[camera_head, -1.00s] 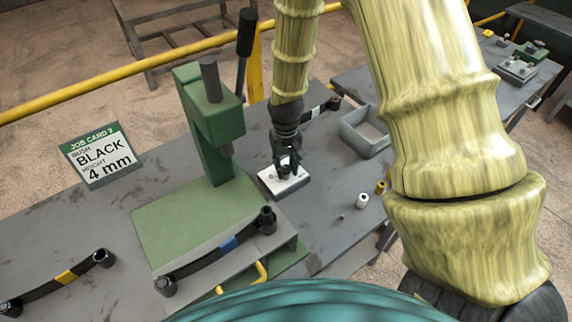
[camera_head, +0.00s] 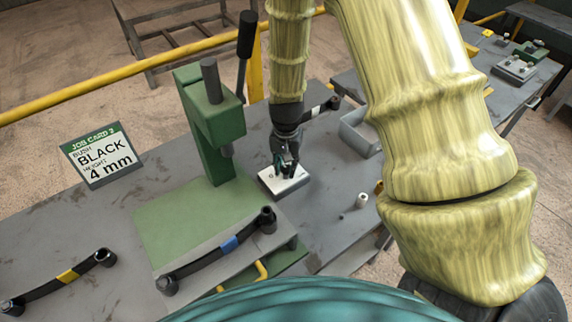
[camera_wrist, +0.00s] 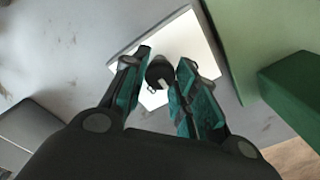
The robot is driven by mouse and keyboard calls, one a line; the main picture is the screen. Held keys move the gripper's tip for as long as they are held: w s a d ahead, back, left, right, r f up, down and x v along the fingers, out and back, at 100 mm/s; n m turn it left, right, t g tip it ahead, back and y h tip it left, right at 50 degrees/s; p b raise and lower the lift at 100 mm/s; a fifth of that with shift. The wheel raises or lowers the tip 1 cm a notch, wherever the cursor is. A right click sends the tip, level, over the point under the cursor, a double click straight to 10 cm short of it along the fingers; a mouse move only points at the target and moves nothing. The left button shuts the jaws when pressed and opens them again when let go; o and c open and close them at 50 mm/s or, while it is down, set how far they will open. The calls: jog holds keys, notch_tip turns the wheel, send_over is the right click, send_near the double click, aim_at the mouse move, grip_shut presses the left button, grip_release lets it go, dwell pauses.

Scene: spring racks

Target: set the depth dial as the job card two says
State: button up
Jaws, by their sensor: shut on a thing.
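Job card two (camera_head: 100,156) stands on the bench at the left and reads "BUSH BLACK, HEIGHT 4 mm". The depth dial is a dark knob (camera_wrist: 159,71) on a small white plate (camera_head: 290,184) beside the green press. My gripper (camera_head: 284,168) reaches down over the plate and is shut on the knob. In the wrist view my gripper's fingers (camera_wrist: 160,75) stand on either side of the knob, with a pale mark on its near side. The scale marks on the plate are too small to read.
The green press (camera_head: 212,130) with its upright lever stands left of my gripper. A leaf spring with a blue band (camera_head: 229,244) lies in front, and one with a yellow band (camera_head: 67,276) at the left.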

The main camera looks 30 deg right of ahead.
aim_at(286, 167)
jog(key=shift+w+r, duration=0.15)
jog(key=o, duration=1)
notch_tip(286, 167, up, 12)
jog(key=shift+f, duration=0.1)
dwell(0.5)
